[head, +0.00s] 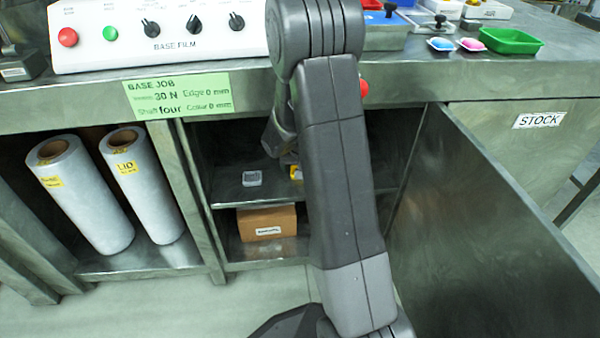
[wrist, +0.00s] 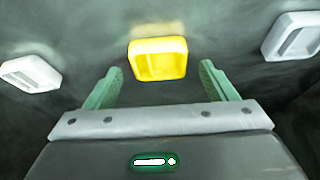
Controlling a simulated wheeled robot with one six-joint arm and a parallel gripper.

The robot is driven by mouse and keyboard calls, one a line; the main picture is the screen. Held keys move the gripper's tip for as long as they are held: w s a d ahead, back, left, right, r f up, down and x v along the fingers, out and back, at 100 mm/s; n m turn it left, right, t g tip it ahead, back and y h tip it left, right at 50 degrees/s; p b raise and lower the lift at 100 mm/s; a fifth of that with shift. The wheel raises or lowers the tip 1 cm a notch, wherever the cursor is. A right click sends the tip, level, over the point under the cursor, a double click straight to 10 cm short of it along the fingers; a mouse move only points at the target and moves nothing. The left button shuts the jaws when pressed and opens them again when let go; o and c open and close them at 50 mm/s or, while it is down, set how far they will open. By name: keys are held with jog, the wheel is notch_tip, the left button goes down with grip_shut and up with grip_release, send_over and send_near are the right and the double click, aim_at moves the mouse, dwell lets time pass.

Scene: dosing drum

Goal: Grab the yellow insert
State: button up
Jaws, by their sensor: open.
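The yellow insert (wrist: 158,60) is a small square piece with a hollow. In the wrist view it lies ahead of my gripper (wrist: 161,82), near the middle between the two green fingers and just beyond their tips. My gripper is open and empty. In the head view only a sliver of the yellow insert (head: 296,173) shows on the cabinet shelf, the rest hidden behind my arm. The gripper's fingers are hidden in the head view.
A white insert (head: 252,178) sits on the shelf, left in the wrist view (wrist: 31,74); a pale grey one (wrist: 291,36) lies right. A cardboard box (head: 267,223) stands below the shelf (head: 225,190). The open cabinet door (head: 480,230) stands at the right.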

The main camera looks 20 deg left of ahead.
jog(key=shift+f, duration=0.45)
jog(key=c, duration=1.1)
jog(key=shift+o, duration=0.2)
jog(key=shift+r, duration=0.15)
